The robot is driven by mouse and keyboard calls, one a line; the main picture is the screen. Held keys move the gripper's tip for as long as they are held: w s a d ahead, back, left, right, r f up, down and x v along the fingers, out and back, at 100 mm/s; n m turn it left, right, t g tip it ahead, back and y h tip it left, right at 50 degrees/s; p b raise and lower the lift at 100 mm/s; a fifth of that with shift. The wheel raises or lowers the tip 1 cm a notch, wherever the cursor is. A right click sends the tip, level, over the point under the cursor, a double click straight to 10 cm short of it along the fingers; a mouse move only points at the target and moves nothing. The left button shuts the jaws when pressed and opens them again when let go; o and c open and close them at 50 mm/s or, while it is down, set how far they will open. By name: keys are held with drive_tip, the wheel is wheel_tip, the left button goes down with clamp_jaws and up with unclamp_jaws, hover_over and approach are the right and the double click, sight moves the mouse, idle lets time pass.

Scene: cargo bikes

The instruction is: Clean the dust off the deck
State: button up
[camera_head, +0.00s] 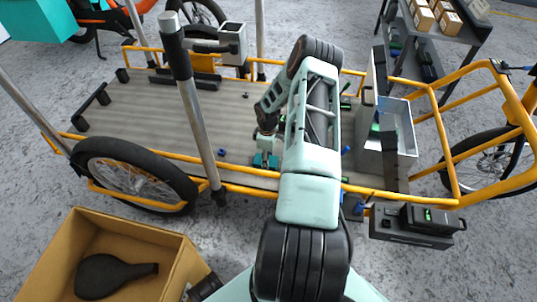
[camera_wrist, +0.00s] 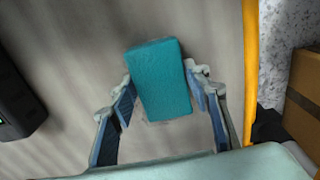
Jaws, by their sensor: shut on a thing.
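The deck (camera_head: 160,105) is the grey, ribbed load bed of a cargo bike inside a yellow frame. My gripper (camera_head: 266,146) reaches down to its near right part. In the wrist view my gripper (camera_wrist: 161,78) is shut on a teal sponge-like block (camera_wrist: 163,90), one finger on each side. The block shows in the head view (camera_head: 265,160) low over the deck; I cannot tell if it touches. Blurred darker patches show on the deck (camera_wrist: 65,45) in the wrist view; I cannot tell dust from shadow. My arm hides part of the deck.
A grey open box (camera_head: 399,125) stands at the deck's right end. Upright poles (camera_head: 200,120) rise around the deck. A dark case (camera_wrist: 15,95) lies left of the block. A cardboard box (camera_head: 155,243) with a dark item stands on the floor. Small blue and green items lie near my arm.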

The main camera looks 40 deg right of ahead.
sight(256, 164)
drive_tip(key=shift+s+a+p, duration=0.45)
drive_tip(key=shift+s+a, duration=0.55)
drive_tip(key=shift+a, duration=0.1)
drive_tip(key=shift+w+a+b, duration=0.5)
drive_tip(key=shift+w+a, duration=0.15)
drive_tip(key=shift+w, duration=0.25)
drive_tip(key=shift+w+d+f+b, duration=0.15)
drive_tip(key=shift+w+d+b, duration=0.8)
drive_tip(key=shift+d, duration=0.1)
drive_tip(key=shift+w+d+r+b, duration=0.2)
drive_tip(key=shift+w+d+b, duration=0.15)
drive_tip(key=shift+d, duration=0.15)
drive_tip(key=shift+w+d+f+b, duration=0.1)
drive_tip(key=shift+w+d+b, duration=0.2)
drive_tip(key=shift+w+d, duration=1.1)
drive_tip(key=shift+w+a, duration=0.6)
drive_tip(key=shift+w, duration=0.1)
drive_tip(key=shift+s+a+r+p, duration=0.2)
drive_tip(key=shift+s+a+p, duration=0.5)
drive_tip(key=shift+a+p, duration=0.1)
drive_tip(key=shift+s+a+f+p, duration=0.25)
drive_tip(key=shift+s+a+p, duration=0.2)
drive_tip(key=shift+s+a, duration=0.25)
drive_tip(key=shift+s+a+p, duration=1.05)
drive_tip(key=shift+s+a, duration=0.3)
drive_tip(key=shift+a, duration=0.25)
drive_tip(key=shift+w+d+r+p, duration=0.1)
drive_tip(key=shift+r+p, duration=1.75)
drive_tip(key=shift+r, duration=1.25)
